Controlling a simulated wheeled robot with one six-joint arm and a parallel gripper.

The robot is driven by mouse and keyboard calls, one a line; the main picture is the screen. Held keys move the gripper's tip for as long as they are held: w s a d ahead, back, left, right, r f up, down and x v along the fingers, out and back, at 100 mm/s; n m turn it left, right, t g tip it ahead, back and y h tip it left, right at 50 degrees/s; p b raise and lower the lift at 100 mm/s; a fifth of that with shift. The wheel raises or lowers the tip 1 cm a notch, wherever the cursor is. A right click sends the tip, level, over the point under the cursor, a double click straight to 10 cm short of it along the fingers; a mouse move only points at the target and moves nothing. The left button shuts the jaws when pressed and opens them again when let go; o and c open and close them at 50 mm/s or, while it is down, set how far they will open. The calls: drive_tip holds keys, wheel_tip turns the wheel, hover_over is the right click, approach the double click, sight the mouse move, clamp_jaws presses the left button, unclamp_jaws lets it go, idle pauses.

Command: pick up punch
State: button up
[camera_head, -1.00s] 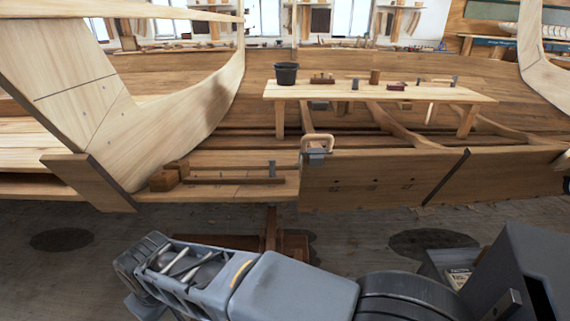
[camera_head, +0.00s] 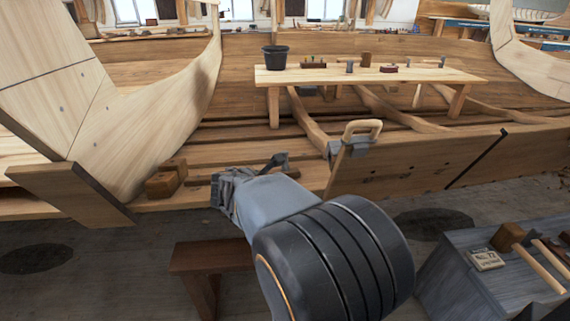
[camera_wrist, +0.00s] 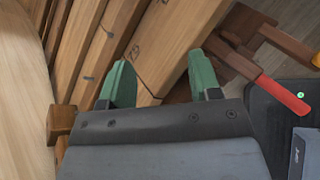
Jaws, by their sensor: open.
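I cannot pick out the punch for sure in either view. Several small tools stand on the pale plank bench (camera_head: 330,76), too small to name surely; a little block with thin upright pieces (camera_head: 313,64) is among them. My gripper (camera_wrist: 158,58) shows two green fingers spread apart in the wrist view, with nothing between them. Behind the fingers are hull planks (camera_wrist: 172,40). In the head view my gripper is low, in front of the hull edge left of the handled clamp (camera_head: 350,142), well short of the bench; its fingertips are hidden there.
A black bucket (camera_head: 275,57) stands on the bench's left end. A bar clamp with a wooden block (camera_head: 165,180) lies on the hull's near edge. A grey chest (camera_head: 478,284) with a mallet (camera_head: 509,237) is at lower right. A red-ended bar (camera_wrist: 283,97) shows in the wrist view.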

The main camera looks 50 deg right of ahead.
drive_tip(key=w+d+n, duration=0.1)
drive_tip(key=d+n, duration=0.1)
drive_tip(key=w+d+n+h, duration=0.1)
drive_tip(key=n, duration=0.1)
drive_tip(key=d+n+t+h+b, duration=0.1)
drive_tip(key=d+n, duration=0.1)
drive_tip(key=shift+w+d+r, duration=0.25)
drive_tip(key=shift+w+d, duration=0.1)
drive_tip(key=shift+w, duration=0.05)
drive_tip(key=shift+n, duration=0.5)
drive_tip(key=b+x, duration=0.2)
drive_tip(key=x, duration=0.4)
drive_tip(key=shift+w+d, duration=0.25)
drive_tip(key=shift+d, duration=0.15)
drive_tip(key=shift+b+x, duration=0.9)
drive_tip(key=shift+x, duration=2.3)
drive_tip(key=shift+w+r, duration=0.1)
drive_tip(key=shift+r, duration=0.1)
clamp_jaws()
